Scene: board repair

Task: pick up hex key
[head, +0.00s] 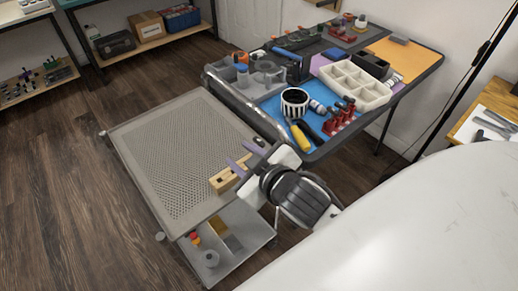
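I cannot make out a hex key for certain; it may be hidden or too small to tell. My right gripper (238,155) is over the near right part of the grey mesh-topped cart (165,125). Its two purple fingers are spread apart, with nothing visible between them. A light wooden block (218,186) sits on the cart top beside and partly behind the fingers. A small dark item (259,141) lies near the cart's right corner, close to the gripper. My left gripper is not in view.
A crowded workbench (439,60) stands behind, with a white compartment tray (377,102), a striped cup (294,112), a yellow-handled tool (301,138) and red holders (338,122). The cart's lower shelf (246,212) holds small parts. Most of the mesh top is clear.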

